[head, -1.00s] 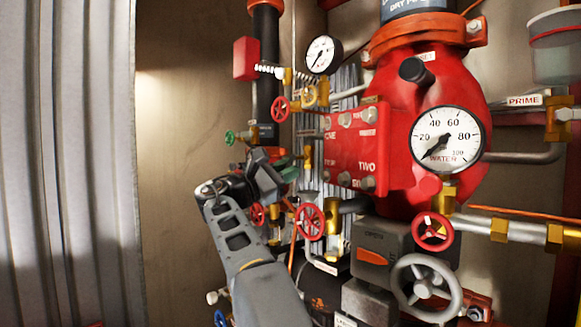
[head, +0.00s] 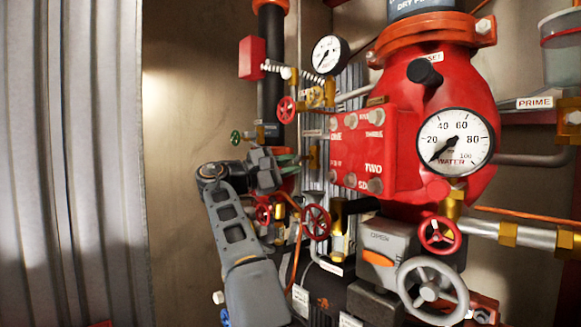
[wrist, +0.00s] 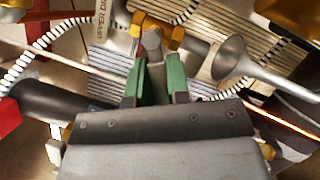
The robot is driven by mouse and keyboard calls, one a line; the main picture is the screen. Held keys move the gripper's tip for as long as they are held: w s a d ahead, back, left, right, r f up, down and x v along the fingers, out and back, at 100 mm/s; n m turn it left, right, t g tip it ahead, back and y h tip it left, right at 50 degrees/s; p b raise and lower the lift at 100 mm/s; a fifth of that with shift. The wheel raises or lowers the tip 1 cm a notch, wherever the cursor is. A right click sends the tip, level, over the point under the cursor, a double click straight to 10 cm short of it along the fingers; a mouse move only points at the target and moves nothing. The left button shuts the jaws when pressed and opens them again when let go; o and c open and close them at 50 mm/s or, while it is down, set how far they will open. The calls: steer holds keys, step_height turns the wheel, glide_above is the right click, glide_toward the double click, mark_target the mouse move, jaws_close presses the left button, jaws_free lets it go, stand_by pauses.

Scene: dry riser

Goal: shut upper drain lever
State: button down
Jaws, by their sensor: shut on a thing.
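The upper drain valve shows in the wrist view as a brass fitting (wrist: 168,34) with a grey nut-like end. A white tag (wrist: 103,22) reading "UPPER D…" hangs beside it. My gripper (wrist: 156,72), with green finger pads, is shut on the lever just below this fitting. The lever is mostly hidden between the pads, so its exact angle cannot be told.
A black pipe (head: 270,80) rises behind. A grey funnel (wrist: 232,58) is near the fingers at right. The corrugated wall (head: 70,160) stands at left.

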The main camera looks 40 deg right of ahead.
steer(key=c, duration=1.1)
jaws_free()
steer(key=shift+v, duration=3.8)
